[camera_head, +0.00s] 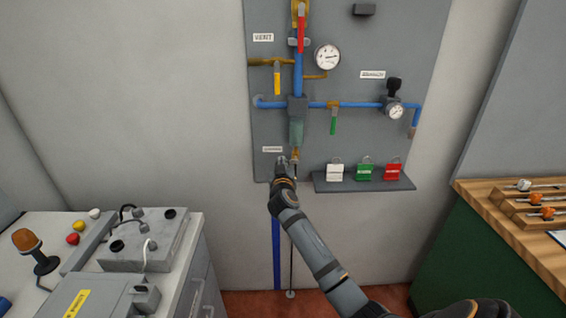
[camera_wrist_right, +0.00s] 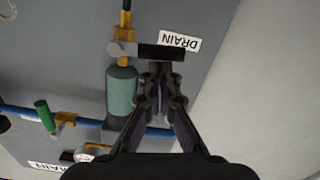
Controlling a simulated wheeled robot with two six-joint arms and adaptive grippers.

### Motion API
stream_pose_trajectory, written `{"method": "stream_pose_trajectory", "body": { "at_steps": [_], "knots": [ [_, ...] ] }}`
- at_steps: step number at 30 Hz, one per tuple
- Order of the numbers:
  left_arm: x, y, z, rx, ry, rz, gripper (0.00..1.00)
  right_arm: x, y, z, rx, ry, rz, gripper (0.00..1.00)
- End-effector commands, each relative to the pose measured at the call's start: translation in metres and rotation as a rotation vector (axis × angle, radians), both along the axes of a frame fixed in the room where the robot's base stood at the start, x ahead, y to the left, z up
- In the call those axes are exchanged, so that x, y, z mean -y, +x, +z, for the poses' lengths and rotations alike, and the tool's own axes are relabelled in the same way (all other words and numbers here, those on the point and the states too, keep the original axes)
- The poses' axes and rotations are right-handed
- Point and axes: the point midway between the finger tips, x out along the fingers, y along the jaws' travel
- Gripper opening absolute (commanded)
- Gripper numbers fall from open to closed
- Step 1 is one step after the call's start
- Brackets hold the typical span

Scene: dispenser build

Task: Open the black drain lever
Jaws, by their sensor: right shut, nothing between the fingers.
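The black drain lever (camera_wrist_right: 160,51) shows in the right wrist view, which sees the panel upside down. It lies crosswise, running from the brass drain valve (camera_wrist_right: 124,48) to the right, partly over the DRAIN label (camera_wrist_right: 181,41). My right gripper (camera_wrist_right: 160,70) is shut and empty, its fingertips right at the lever's edge; I cannot tell whether they touch it. In the head view my right gripper (camera_head: 282,163) is at the panel's lower edge, just left of the drain valve (camera_head: 295,155), and hides the lever. My left gripper is not in view.
The green-grey filter bowl (camera_head: 296,133) hangs just above the valve. A shelf (camera_head: 325,186) with white, green and red tags sticks out to the right. The grey panel (camera_head: 430,40) carries blue pipes, gauges and other levers. A bench stands left, a workbench right.

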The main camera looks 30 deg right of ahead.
Motion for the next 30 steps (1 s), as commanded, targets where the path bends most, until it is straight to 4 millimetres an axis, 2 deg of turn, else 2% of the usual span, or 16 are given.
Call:
{"method": "stream_pose_trajectory", "body": {
  "at_steps": [17,30],
  "knots": [
    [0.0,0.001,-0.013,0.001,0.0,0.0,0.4,0.0,0.0,-0.03,-0.267,-0.427,-0.001,0.0],
    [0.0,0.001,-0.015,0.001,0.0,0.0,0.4,0.009,-0.005,-0.049,-0.485,-0.785,0.0,0.0]
  ]
}}
